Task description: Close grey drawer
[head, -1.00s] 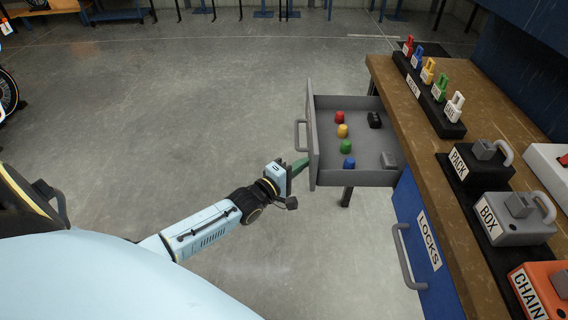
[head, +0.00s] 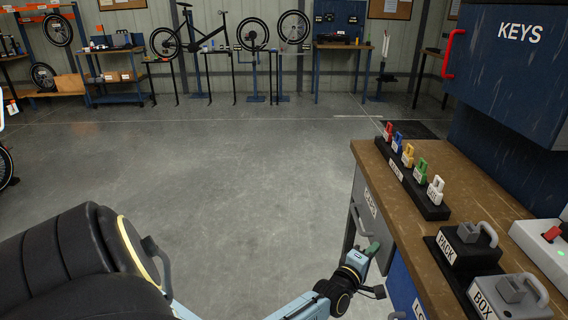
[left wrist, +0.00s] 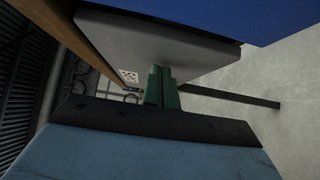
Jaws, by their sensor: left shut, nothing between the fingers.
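The grey drawer (head: 371,206) sits in the workbench's side below the wooden top, and its front looks flush with the bench or nearly so. Its label is seen at a steep angle, and its inside is hidden. My left gripper (head: 373,248) is shut and empty, with its green fingers at the lower part of the drawer front, by the handle (head: 359,220). In the left wrist view the green fingertips (left wrist: 161,75) meet the grey panel's edge or lie very close to it; contact is hard to tell. My right gripper is not in view.
The wooden bench top (head: 395,212) carries a black rack of coloured padlocks (head: 411,178) and the large PACK (head: 467,243) and BOX (head: 510,295) locks. A blue KEYS cabinet (head: 510,60) overhangs at the right. The floor (head: 240,190) to the left is clear.

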